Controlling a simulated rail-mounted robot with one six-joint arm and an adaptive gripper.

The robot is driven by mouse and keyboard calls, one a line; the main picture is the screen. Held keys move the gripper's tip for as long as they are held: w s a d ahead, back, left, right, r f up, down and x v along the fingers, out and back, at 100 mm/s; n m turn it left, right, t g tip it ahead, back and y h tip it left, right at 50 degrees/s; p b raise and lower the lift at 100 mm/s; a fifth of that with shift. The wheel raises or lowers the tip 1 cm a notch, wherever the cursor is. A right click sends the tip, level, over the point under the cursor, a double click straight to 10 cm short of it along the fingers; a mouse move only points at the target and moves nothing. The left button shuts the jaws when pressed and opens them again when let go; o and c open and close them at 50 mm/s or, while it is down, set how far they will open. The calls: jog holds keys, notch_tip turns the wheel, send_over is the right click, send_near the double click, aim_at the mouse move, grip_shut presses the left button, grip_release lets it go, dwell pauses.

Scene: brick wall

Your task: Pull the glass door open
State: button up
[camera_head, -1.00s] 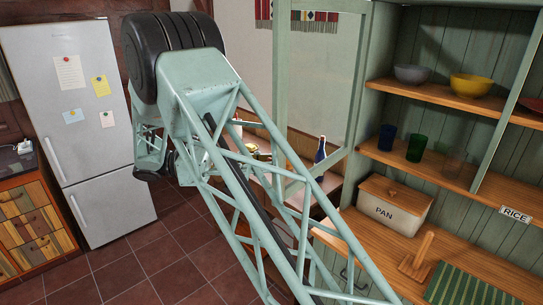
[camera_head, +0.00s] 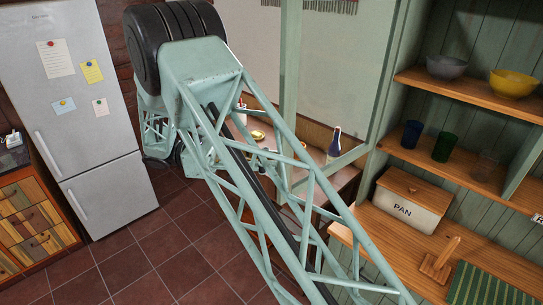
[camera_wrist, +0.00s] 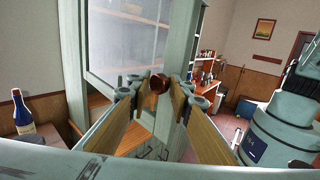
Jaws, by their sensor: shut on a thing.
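The glass door (camera_head: 339,69) has a pale green frame and stands swung out from the shelf cabinet in the head view. Its pane also shows in the wrist view (camera_wrist: 128,45), with shelves visible through it. A round copper-brown knob (camera_wrist: 157,84) sits by the door's frame post. My gripper (camera_wrist: 158,88) is shut on the knob, one finger on each side of it. In the head view my arm crosses in front of the door's lower part, and I cannot make out the fingers there.
The cabinet holds a grey bowl (camera_head: 446,67), a yellow bowl (camera_head: 513,83), cups and a PAN box (camera_head: 412,204). A dark bottle (camera_head: 334,145) stands behind the door's lower edge. A fridge (camera_head: 75,110) stands at the left. Tiled floor lies clear in front of it.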

jog(key=shift+w+d, duration=0.3)
jog(key=shift+w, duration=0.1)
grip_shut()
jog(key=o, duration=0.9)
grip_release()
jog(key=shift+w+d+f, duration=0.1)
jog(key=shift+w+d, duration=0.05)
jog(key=shift+d, duration=0.05)
jog(key=shift+o, duration=1.3)
jog(key=shift+w+d, duration=0.1)
jog(key=shift+d, duration=0.15)
jog(key=shift+a, duration=0.1)
jog(key=shift+c, duration=0.2)
jog(key=shift+s, duration=0.2)
